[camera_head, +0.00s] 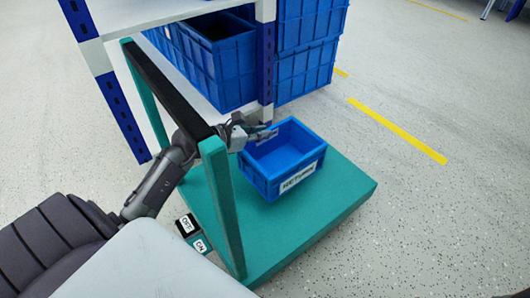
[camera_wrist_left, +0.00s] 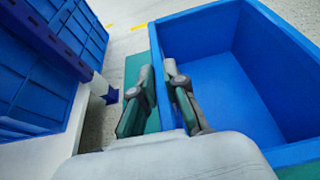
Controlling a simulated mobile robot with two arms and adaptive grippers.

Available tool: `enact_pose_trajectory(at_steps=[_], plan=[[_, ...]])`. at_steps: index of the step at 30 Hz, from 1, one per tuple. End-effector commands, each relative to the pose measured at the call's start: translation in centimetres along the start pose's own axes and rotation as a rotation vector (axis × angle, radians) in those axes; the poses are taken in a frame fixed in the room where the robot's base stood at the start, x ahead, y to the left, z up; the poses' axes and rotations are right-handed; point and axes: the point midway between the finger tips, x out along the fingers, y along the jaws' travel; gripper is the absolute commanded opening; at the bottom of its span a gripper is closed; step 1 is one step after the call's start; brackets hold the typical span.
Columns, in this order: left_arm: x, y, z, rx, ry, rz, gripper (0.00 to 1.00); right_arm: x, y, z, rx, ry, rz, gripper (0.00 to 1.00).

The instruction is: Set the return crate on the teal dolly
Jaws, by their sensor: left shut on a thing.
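The blue return crate (camera_head: 262,178), open-topped and empty with a white RETURN label, is level over the deck of the teal dolly (camera_head: 335,198). I cannot tell whether its base touches the deck. My left gripper (camera_head: 262,134) is shut on the crate's left rim, beside the dolly's upright handle frame. In the left wrist view, the two fingers (camera_wrist_left: 160,90) sit either side of the wall of the crate (camera_wrist_left: 235,85), and a strip of teal dolly (camera_wrist_left: 139,40) shows beyond. My right gripper is out of view.
The dolly's handle frame (camera_head: 218,190) with a black top bar stands between my body and the crate. A rack with blue bins (camera_head: 215,60) stands behind. Floor to the right is clear.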

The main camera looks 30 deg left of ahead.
Motion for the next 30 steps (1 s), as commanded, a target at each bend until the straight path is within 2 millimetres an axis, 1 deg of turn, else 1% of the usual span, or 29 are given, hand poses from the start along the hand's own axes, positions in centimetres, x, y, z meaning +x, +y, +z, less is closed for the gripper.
enact_pose_trajectory(at_steps=[1,4,9,10,17,21,22,25,26,30], plan=[[0.2,0.0,-0.4,0.000,-0.003,0.001,0.00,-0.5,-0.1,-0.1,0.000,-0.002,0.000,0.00],[0.5,0.0,-1.2,-0.001,-0.003,0.001,0.00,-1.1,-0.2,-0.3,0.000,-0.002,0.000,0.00],[1.5,0.0,-3.6,-0.003,-0.002,0.000,0.00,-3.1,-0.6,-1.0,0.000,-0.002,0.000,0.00],[1.6,0.0,-3.9,-0.002,-0.003,0.001,0.00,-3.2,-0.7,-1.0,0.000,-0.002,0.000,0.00],[1.5,0.0,-3.6,0.000,-0.002,0.000,0.00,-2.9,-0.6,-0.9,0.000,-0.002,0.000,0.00],[1.6,0.0,-3.9,0.000,-0.002,0.000,0.00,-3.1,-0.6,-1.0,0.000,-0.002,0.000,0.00],[1.6,0.0,-4.0,0.000,0.000,0.000,0.17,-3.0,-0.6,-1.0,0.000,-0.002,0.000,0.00],[1.6,0.0,-3.9,0.000,0.000,-0.001,0.33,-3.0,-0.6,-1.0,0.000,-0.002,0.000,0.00],[1.6,0.0,-3.9,0.000,0.000,0.000,0.37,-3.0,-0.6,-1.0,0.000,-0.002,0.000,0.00],[1.6,0.0,-3.9,0.000,0.000,0.000,0.37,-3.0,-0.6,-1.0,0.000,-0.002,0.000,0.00]])
